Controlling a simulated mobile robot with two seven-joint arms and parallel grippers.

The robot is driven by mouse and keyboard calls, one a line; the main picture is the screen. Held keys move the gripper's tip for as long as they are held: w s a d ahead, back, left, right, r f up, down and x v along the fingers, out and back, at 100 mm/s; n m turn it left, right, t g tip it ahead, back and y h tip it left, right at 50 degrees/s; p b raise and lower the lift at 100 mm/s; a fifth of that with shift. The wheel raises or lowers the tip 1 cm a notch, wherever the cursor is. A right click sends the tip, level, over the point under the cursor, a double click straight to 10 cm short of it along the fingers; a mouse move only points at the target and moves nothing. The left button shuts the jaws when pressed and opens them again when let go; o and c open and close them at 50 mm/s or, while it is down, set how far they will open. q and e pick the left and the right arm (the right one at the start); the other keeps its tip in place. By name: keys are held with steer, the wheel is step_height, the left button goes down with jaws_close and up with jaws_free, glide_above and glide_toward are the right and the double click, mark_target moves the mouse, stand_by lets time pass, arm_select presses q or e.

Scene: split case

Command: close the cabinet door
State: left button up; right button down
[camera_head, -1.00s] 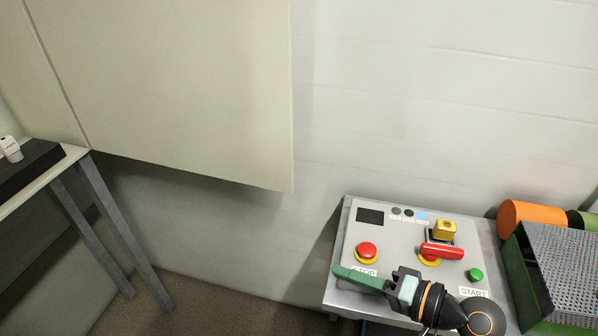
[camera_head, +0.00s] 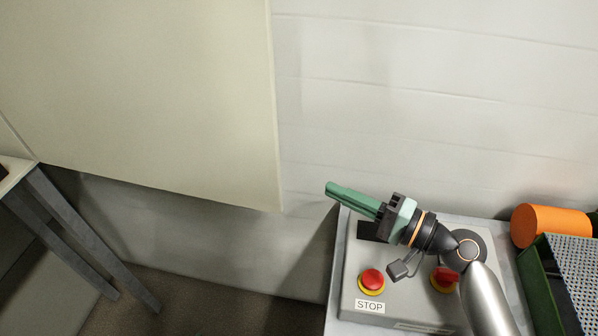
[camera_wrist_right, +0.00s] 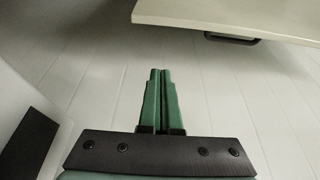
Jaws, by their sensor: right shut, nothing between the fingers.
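The cabinet door (camera_head: 150,90) is a large cream panel at the upper left of the head view, its free right edge standing near the white wall. In the right wrist view the edge of a cream panel (camera_wrist_right: 230,14) with a dark handle (camera_wrist_right: 231,38) under it shows at the top right; it looks like the same door. My right gripper (camera_head: 328,187) is shut and empty, its green fingers pointing left, to the right of and apart from the door's lower right corner. The fingers also show in the right wrist view (camera_wrist_right: 161,72). My left gripper is not in view.
A grey control box (camera_head: 420,312) with a red stop button (camera_head: 371,281) sits below my right arm. An orange cylinder (camera_head: 548,226) and a green-sided crate (camera_head: 545,290) stand to its right. A table leg (camera_head: 95,240) is at the lower left.

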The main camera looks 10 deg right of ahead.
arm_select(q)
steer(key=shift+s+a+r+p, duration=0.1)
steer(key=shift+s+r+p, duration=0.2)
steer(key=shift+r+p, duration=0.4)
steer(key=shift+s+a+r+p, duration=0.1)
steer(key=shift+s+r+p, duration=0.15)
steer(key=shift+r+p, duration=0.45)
arm_select(e)
steer(key=w+a, duration=0.2)
steer(key=a, duration=0.7)
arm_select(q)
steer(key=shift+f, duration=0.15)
